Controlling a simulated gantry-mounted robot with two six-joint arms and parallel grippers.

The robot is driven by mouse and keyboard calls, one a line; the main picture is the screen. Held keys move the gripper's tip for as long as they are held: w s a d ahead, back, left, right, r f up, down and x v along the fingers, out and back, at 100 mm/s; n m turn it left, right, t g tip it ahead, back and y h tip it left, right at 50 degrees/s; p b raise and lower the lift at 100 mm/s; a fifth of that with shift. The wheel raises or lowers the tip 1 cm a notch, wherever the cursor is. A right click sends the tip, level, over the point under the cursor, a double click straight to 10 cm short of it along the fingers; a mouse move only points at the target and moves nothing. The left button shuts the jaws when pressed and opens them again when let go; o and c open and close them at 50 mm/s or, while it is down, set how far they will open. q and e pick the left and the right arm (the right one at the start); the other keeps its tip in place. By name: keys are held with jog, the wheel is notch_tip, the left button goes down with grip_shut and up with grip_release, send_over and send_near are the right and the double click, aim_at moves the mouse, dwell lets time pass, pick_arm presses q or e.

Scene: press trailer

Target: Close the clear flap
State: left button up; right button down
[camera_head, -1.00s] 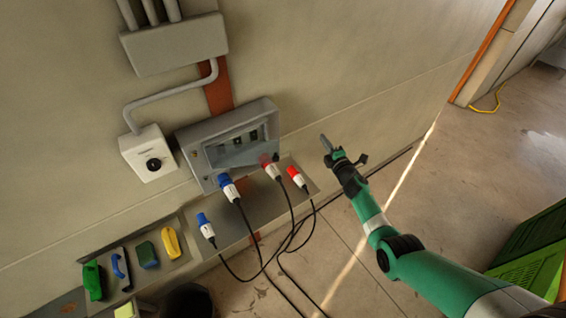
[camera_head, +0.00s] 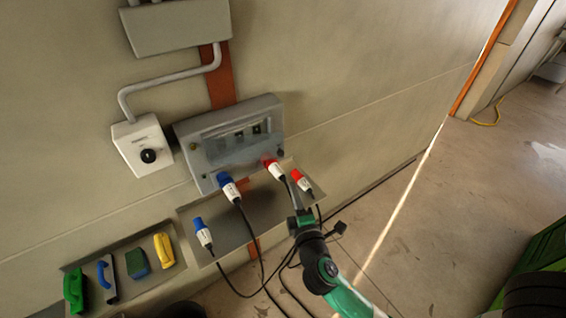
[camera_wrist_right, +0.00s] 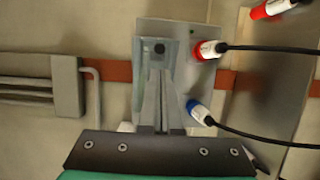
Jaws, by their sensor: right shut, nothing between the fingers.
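The grey wall box (camera_head: 268,115) has a clear flap (camera_head: 224,130) across its front, with dark switches (camera_head: 257,129) showing behind it. I cannot tell how far the flap stands open. In the right wrist view the box (camera_wrist_right: 205,85) is straight ahead, with a pale, see-through strip (camera_wrist_right: 172,75) partly behind my fingers. My right gripper (camera_head: 290,178) is shut and empty, its fingers pointing up at the box's lower right, between the red plugs. It also shows in the right wrist view (camera_wrist_right: 156,72). I cannot tell whether it touches anything. My left gripper is not in view.
Blue plugs (camera_head: 229,187) (camera_head: 202,232) and red plugs (camera_head: 274,169) (camera_head: 302,181) with hanging black cables crowd the area below the box. A white switch box (camera_head: 142,147) is at its left. A tray (camera_head: 118,247) holds several coloured tools. Wall to the right is clear.

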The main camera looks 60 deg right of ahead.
aim_at(282, 154)
jog(key=x, duration=1.2)
jog(key=shift+w+d+p, duration=0.25)
jog(key=shift+d+p, duration=0.05)
jog(key=shift+p, duration=0.05)
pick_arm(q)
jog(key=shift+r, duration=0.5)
pick_arm(e)
jog(key=shift+r, duration=0.1)
